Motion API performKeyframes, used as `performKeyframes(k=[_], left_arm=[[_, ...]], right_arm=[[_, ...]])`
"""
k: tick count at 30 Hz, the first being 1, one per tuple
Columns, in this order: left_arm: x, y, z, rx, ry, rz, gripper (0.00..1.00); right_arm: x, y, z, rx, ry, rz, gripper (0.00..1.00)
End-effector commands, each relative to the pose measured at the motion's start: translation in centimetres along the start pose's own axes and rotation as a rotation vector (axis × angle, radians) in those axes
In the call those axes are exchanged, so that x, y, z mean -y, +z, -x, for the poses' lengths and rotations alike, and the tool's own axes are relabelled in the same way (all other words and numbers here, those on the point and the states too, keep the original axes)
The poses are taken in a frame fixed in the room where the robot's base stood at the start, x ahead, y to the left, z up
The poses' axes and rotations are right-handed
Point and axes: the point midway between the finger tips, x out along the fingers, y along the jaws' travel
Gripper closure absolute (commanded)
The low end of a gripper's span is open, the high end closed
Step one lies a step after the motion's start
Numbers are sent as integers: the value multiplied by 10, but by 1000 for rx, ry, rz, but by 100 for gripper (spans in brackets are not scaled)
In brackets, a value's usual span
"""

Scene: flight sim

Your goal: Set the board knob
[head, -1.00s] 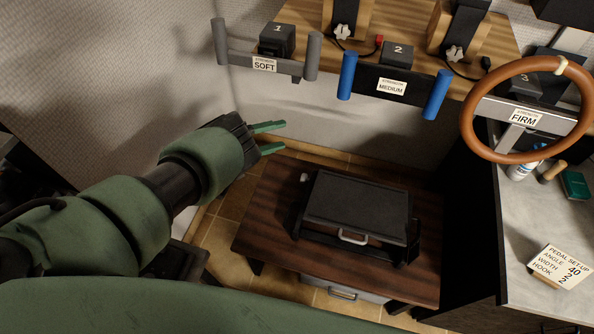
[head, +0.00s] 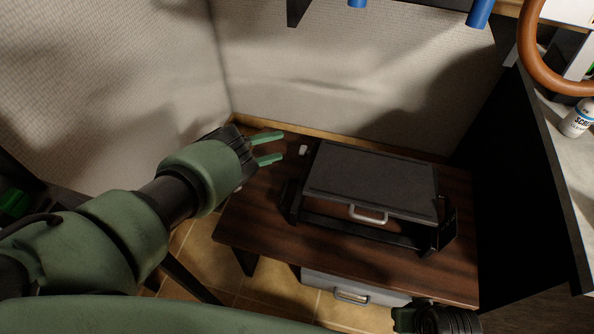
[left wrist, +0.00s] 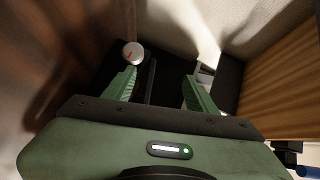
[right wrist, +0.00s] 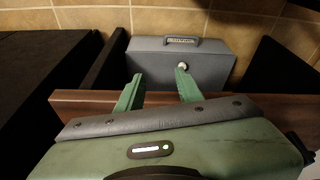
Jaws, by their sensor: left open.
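A pale round knob with a red mark (left wrist: 133,52) shows in the left wrist view, just beyond the left fingertip. In the head view a small pale piece (head: 303,150) at the board's back left corner may be this knob. The dark pedal board (head: 370,180), with a pale handle in front, lies on a brown wooden table (head: 270,230). My left gripper (head: 270,147) is open and empty, left of the board and apart from the knob. My right gripper (right wrist: 158,88) has its fingers apart and empty, facing a grey box; its fingers are hidden in the head view.
The grey box (right wrist: 182,50) with a handle and round lock stands on the tiled floor under the table. A black panel (head: 520,170) rises on the right, with a brown steering wheel (head: 530,50) and white bottle (head: 577,118) beyond it. A wall stands behind.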

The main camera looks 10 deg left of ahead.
Motion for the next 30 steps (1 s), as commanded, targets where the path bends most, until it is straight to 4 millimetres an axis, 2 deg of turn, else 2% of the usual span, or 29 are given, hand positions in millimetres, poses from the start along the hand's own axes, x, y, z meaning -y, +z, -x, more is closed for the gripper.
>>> performKeyframes(k=[1,4,10,16,24,30], left_arm=[[-27,5,-5,0,-1,-1,43],[-43,8,-8,0,-1,-1,43],[-53,10,-12,-1,-1,-1,43],[-53,9,-36,-4,-2,-2,43],[-52,10,-68,-3,-2,-1,43],[-52,10,-82,-1,-1,-2,43]], right_arm=[[0,3,-4,-15,2,-1,64],[-1,3,15,-27,4,-2,64],[-2,5,35,-40,6,-4,64],[0,-7,31,-94,4,-1,64],[6,-60,32,-324,-7,7,64],[10,-89,38,-454,-14,11,64]])
